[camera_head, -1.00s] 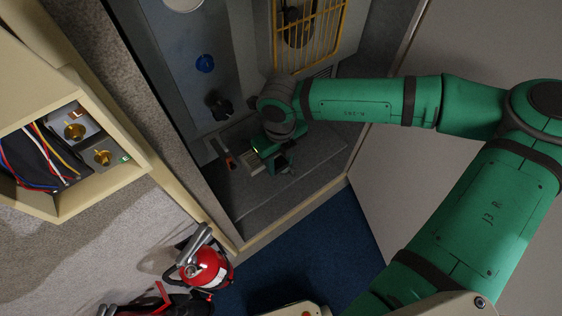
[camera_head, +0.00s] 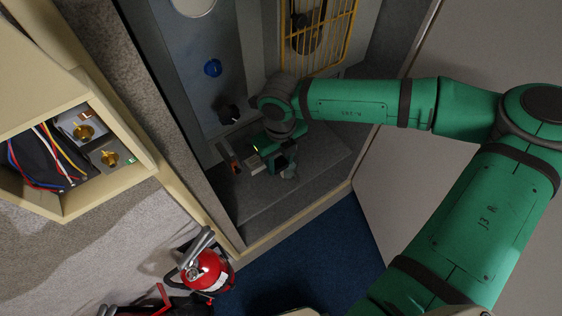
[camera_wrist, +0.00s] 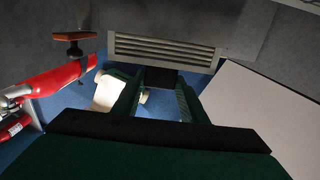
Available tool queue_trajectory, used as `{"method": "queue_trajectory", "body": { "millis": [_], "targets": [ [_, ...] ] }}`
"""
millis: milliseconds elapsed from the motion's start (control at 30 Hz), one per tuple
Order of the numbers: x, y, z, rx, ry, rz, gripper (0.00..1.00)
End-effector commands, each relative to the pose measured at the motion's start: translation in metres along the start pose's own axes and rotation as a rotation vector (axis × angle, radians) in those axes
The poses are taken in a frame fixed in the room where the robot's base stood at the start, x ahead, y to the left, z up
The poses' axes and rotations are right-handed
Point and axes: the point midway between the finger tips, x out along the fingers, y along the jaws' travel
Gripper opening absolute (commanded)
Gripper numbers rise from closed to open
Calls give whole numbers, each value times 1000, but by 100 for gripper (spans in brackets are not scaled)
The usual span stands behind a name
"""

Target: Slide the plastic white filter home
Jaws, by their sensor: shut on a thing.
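The filter appears to be the pale grey-white slatted panel (camera_wrist: 165,50) ahead of my fingers in the wrist view. In the head view a small pale piece of it (camera_head: 255,164) shows beside my gripper (camera_head: 274,160), low inside the console recess. In the wrist view my gripper (camera_wrist: 158,95) has its two dark green fingers on either side of a dark block (camera_wrist: 161,78) at the panel's lower edge. The jaws are shut on this block, which looks like the filter's handle. The filter's slot cannot be made out.
A lever with a reddish-brown grip (camera_wrist: 74,37) stands left of the panel. A red fire extinguisher (camera_head: 205,272) and an open wiring box (camera_head: 85,150) are left.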

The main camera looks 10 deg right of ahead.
Motion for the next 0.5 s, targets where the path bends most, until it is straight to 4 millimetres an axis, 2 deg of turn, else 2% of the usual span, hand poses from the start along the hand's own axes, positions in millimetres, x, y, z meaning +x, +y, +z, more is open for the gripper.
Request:
{"method": "queue_trajectory", "body": {
  "millis": [433, 467, 500],
  "targets": [
    [0, 0, 10, 0, 0, 0, 15],
    [0, 0, 10, 0, 0, 0, 41],
    [0, 0, 10, 0, 0, 0, 51]
  ]
}}
